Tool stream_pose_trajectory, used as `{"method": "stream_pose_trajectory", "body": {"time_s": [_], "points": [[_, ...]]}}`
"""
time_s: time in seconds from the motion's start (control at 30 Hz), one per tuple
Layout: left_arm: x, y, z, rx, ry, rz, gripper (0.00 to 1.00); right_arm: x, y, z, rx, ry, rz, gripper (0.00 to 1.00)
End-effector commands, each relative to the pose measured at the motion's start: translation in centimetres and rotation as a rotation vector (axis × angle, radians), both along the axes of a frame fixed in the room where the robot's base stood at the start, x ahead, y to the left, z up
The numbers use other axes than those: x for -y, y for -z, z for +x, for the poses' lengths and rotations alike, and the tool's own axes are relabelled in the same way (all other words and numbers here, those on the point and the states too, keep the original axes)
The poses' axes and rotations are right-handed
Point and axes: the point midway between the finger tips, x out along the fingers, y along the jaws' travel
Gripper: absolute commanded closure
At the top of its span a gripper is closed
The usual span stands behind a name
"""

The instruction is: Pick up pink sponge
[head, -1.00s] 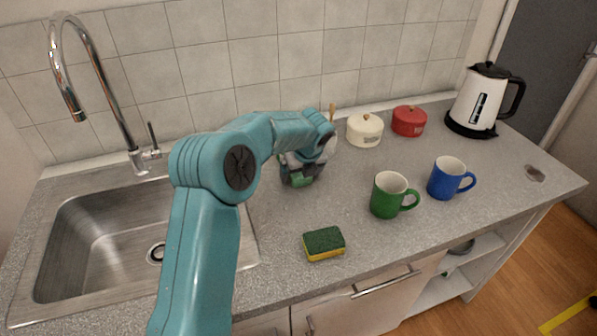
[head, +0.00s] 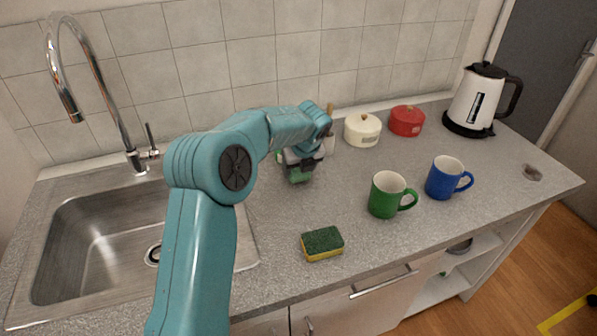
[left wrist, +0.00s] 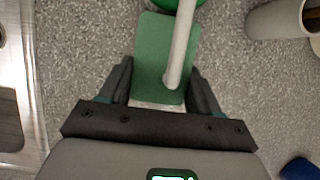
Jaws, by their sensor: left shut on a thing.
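My left gripper (head: 302,163) is low over the counter behind the green mug, near the wall. In the left wrist view its fingers (left wrist: 160,80) are shut on a green, flat-topped block (left wrist: 156,50) that looks like a sponge. A bit of this green block shows under the gripper in the head view (head: 299,175). No pink side of it is visible. A pale rod (left wrist: 180,45) crosses over the block in the left wrist view. Another sponge, dark green over yellow (head: 322,244), lies near the counter's front edge. My right gripper is not in view.
A green mug (head: 388,195) and a blue mug (head: 443,178) stand right of the gripper. A cream pot (head: 362,130), a red pot (head: 406,121) and a kettle (head: 479,100) stand behind. A steel sink (head: 90,250) is at left. The front middle counter is mostly clear.

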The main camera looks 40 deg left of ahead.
Motion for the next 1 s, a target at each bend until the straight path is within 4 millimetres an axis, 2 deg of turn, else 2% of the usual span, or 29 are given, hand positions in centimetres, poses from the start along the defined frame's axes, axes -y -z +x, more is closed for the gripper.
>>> {"method": "stream_pose_trajectory", "body": {"time_s": [0.1,0.13,0.37,0.7,0.83,1.0], "points": [[0.0,-2.0,0.1,0.006,0.000,0.001,0.70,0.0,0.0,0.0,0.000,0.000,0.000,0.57],[-0.3,-2.0,-0.4,0.003,-0.002,0.001,0.70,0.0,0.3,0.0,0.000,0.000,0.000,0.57],[-2.8,-1.7,-5.2,0.001,-0.005,0.001,0.70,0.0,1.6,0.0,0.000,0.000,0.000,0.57],[-6.9,-1.8,-13.2,0.002,-0.006,0.000,0.70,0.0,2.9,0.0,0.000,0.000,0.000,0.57],[-7.7,-1.8,-14.9,0.001,-0.004,0.000,0.70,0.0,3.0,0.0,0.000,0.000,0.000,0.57],[-8.2,-1.9,-15.9,0.002,-0.001,0.000,0.70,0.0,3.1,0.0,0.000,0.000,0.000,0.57]]}}
